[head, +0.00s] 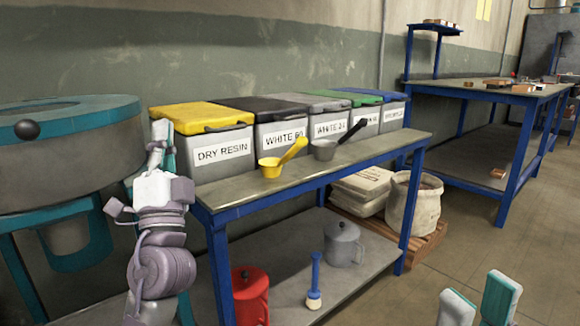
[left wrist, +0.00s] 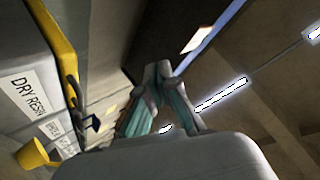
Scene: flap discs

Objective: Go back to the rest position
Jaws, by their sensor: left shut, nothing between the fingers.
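My left gripper (head: 161,132) is raised upright beside the yellow-lidded bin, at the left end of the bench. In the left wrist view its fingers (left wrist: 163,70) come together at the tips, shut with nothing between them. My right gripper (head: 480,288) shows only its two teal and white fingers at the bottom edge of the head view. They stand apart with nothing seen between them. The rest of the right arm is out of view.
Lidded bins, including DRY RESIN (head: 221,153), line the back of the blue bench (head: 300,190). A yellow scoop (head: 275,164) and grey scoop (head: 325,149) lie in front. A round teal-rimmed machine (head: 60,165) stands left.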

